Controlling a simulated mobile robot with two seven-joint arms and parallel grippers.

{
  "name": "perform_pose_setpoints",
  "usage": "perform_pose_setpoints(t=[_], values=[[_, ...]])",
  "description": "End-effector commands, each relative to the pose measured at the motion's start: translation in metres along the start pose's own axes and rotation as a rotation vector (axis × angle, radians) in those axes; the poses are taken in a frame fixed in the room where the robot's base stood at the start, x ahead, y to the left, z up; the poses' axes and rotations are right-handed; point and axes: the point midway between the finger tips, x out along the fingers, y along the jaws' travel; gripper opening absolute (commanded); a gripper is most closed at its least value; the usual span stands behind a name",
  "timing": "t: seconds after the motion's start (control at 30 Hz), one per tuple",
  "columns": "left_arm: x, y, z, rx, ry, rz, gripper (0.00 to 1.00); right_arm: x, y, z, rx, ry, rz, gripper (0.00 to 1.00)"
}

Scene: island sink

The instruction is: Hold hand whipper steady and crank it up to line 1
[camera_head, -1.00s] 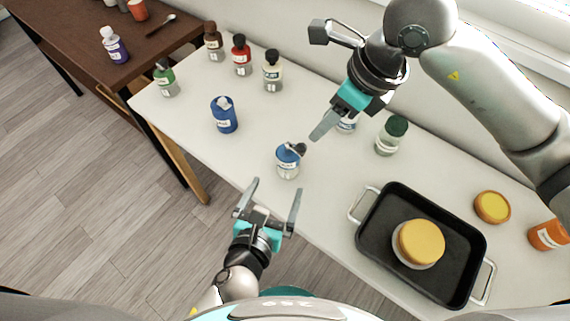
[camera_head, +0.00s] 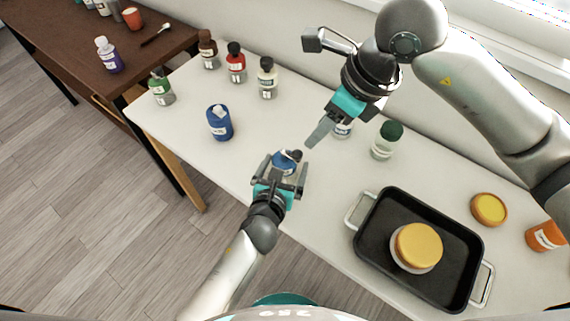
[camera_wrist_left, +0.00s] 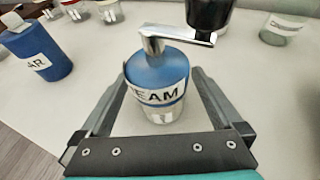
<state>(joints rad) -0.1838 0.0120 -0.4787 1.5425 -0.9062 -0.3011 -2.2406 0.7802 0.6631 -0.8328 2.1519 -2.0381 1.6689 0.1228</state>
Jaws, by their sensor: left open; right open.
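The hand whipper (camera_head: 286,164) has a blue body with a white label ending in "EAM", a clear lower part and a crank with a black knob. It stands upright on the white table. In the left wrist view the whipper (camera_wrist_left: 158,78) is between the fingers of my left gripper (camera_head: 283,170), which is open around it with gaps at both sides. My right gripper (camera_head: 325,122) is open and empty, above and right of the whipper in the head view. The whipper's lower part is mostly hidden in the head view by my left gripper.
A black tray (camera_head: 375,238) with a yellow-topped round item (camera_head: 418,245) is at the right. A blue jar (camera_head: 219,123) stands left of the whipper. A green-lidded jar (camera_head: 386,140) stands beyond it. Several bottles line the back left. The table between the whipper and tray is clear.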

Motion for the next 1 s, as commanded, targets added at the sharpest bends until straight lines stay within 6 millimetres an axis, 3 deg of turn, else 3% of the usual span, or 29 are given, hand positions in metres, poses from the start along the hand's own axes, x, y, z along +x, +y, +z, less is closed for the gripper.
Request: perform_pose_setpoints(t=[0.2,1.0], values=[[0.0,0.0,0.0,0.0,0.0,0.0,0.98,0.0,0.0,0.0,0.0,0.0,0.0,0.5],[-0.0004,0.0,-0.0004,0.0,0.001,0.0,0.09,0.0,0.0,0.0,0.0,0.0,0.0,0.5]])
